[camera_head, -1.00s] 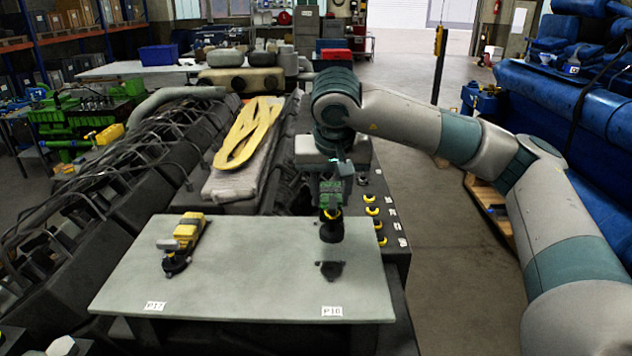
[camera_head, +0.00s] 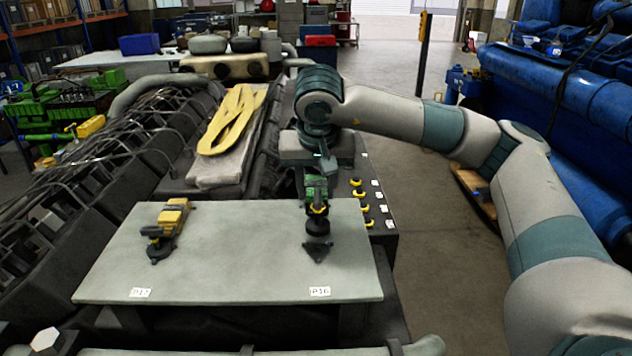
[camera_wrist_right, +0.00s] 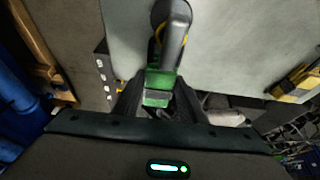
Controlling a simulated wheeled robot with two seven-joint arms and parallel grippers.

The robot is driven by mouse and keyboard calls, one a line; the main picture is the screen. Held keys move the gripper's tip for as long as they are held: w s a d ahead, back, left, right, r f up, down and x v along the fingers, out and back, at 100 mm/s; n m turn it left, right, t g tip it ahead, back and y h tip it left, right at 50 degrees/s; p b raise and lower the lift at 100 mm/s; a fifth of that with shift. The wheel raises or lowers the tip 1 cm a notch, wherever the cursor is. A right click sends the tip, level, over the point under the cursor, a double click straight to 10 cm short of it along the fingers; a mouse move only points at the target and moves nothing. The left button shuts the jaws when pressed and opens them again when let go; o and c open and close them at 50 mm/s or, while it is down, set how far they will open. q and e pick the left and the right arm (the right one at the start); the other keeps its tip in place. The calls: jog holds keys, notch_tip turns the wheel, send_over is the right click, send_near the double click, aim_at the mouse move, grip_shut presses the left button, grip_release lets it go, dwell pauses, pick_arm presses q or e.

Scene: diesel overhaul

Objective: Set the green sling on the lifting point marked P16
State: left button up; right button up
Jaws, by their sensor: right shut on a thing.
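The green sling (camera_head: 316,187) hangs below my right gripper, which is shut on it. A yellow ring and a dark round fitting (camera_head: 318,228) are at its lower end. A dark triangular shape (camera_head: 317,252) lies right below on the grey plate (camera_head: 240,265), behind the P16 label (camera_head: 320,291); I cannot tell if the fitting touches it. In the right wrist view, the green sling (camera_wrist_right: 162,80) sits between the fingers of my right gripper (camera_wrist_right: 157,98), with the dark fitting (camera_wrist_right: 172,25) beyond. My left gripper is out of view.
A yellow sling (camera_head: 172,217) with a dark base stands on the plate's left, behind the P17 label (camera_head: 141,293). A yellow loop (camera_head: 233,120) lies behind. The plate's middle is clear.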

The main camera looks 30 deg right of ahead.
notch_tip(320, 180, down, 2)
jog(key=shift+b, duration=0.35)
jog(key=shift+f+b, duration=0.85)
jog(key=shift+b, duration=0.05)
jog(key=shift+s+b, duration=0.1)
jog(key=shift+b, duration=0.5)
jog(key=shift+f+b, duration=0.85)
dwell(0.7)
dwell(0.5)
jog(key=o, duration=1.4)
jog(key=shift+c, duration=0.2)
jog(key=shift+a, duration=0.1)
